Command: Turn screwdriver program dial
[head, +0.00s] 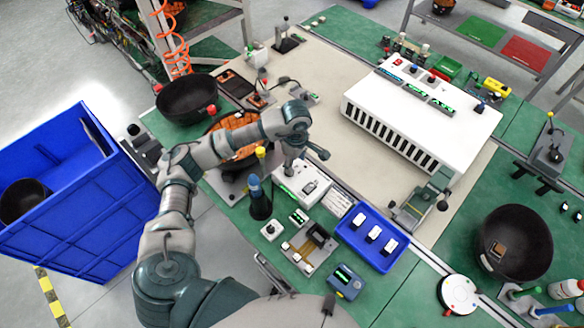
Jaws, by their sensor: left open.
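My left gripper (302,164) is open, pointing down over the left-middle of the bench. Below it is a white controller box (312,188) with a small panel on top. The gripper overlaps the box's far edge in this view, and I cannot tell whether they touch. The program dial cannot be made out clearly; the gripper may be hiding it. My right gripper is not in view.
A blue tray (372,261) with white parts sits right of the box. A large white slotted rack (425,108) stands behind. Small devices (310,246) lie in front. The beige mat's middle is mostly clear.

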